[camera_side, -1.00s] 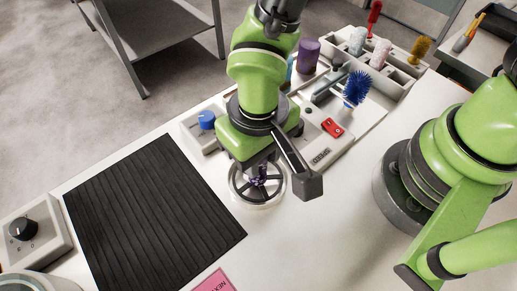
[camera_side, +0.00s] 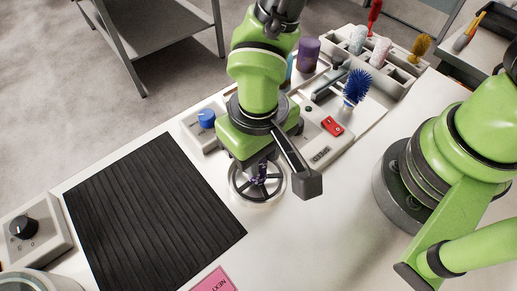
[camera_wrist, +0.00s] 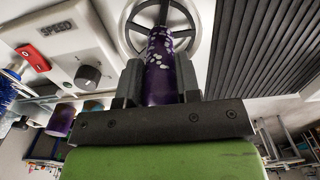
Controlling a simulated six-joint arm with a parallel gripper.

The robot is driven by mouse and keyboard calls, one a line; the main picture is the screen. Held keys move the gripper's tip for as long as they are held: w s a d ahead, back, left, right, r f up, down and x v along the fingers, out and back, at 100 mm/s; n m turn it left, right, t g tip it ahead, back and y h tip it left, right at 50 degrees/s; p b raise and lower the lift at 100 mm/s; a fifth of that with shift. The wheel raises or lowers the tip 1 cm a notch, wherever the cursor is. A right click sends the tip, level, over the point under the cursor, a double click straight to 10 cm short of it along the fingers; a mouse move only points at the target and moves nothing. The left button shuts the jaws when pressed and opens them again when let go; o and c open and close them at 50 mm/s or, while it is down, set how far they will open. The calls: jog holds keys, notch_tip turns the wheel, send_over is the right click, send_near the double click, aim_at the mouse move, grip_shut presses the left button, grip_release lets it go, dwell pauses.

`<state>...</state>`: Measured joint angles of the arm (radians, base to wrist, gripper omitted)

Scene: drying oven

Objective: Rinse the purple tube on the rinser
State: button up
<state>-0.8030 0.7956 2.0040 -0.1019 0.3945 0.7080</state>
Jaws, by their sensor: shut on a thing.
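The purple tube (camera_wrist: 160,84) has pale speckles on its far part. In the wrist view it stands between the two fingers of my gripper (camera_wrist: 160,80), which is shut on it. The tube's far end is over the middle of the round spoked rinser (camera_wrist: 128,40). In the side view my gripper (camera_side: 262,170) is low above the rinser (camera_side: 240,190), and only a little of the purple tube shows beneath it. I cannot tell whether the tube touches the spokes.
A ribbed black mat (camera_side: 150,210) lies left of the rinser. A control box with a red switch (camera_side: 332,126) stands behind it. A blue brush (camera_side: 357,86), a purple cup (camera_side: 308,54) and a white rack (camera_side: 402,76) are farther back. A pink card (camera_side: 216,282) lies at the front.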

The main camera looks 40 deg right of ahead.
jog(key=shift+r, duration=0.1)
dwell(0.3)
jog(key=shift+r, duration=1.85)
jog(key=shift+r, duration=1.4)
jog(key=w+d+r, duration=0.2)
jog(key=w+d, duration=0.1)
jog(key=d, duration=0.7)
jog(key=w+d+r, duration=0.3)
jog(key=w+d, duration=0.1)
jog(key=d, duration=0.7)
